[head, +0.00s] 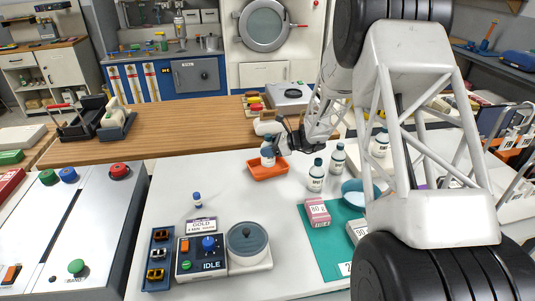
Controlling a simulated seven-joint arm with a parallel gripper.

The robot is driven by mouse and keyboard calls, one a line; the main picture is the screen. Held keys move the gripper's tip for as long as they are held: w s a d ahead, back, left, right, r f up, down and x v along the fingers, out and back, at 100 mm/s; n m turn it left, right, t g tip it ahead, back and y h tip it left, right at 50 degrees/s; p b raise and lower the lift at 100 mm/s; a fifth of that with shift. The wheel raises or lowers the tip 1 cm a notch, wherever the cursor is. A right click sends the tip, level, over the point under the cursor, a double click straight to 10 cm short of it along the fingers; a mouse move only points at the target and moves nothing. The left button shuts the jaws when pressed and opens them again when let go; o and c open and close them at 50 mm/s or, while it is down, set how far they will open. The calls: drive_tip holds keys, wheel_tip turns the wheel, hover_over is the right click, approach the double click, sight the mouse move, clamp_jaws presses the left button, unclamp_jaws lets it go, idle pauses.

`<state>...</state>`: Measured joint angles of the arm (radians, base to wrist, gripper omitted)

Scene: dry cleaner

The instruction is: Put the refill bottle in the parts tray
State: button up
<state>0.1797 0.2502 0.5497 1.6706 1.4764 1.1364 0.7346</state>
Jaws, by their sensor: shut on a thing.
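A white bottle with a dark cap, which I take as the refill bottle (267,156), is at the orange parts tray (268,175) in the head view. My gripper (275,146) reaches in from the right and is shut on the bottle. The bottle is upright, and its lower end is over or inside the tray; I cannot tell whether it touches the tray floor. The gripper's fingers are small and partly hidden. Similar dark-capped bottles (316,176) stand on the white table to the right of the tray.
A control unit (201,258) with a round lidded pot (248,242) is in front. A teal mat (318,245) bears a pink box (317,212); a blue bowl (354,193) is nearby. A wooden counter (185,98) lies behind.

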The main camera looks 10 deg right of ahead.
drive_tip(key=shift+w, duration=0.75)
drive_tip(key=shift+f, duration=0.1)
drive_tip(key=shift+f, duration=1.7)
drive_tip(key=shift+f, duration=0.1)
drive_tip(key=o, duration=1.1)
drive_tip(key=shift+s+d, duration=0.1)
drive_tip(key=shift+d, duration=0.05)
drive_tip(key=v, duration=1.1)
drive_tip(key=shift+s+d+r, duration=0.15)
drive_tip(key=shift+d+r, duration=0.1)
drive_tip(key=shift+r, duration=0.05)
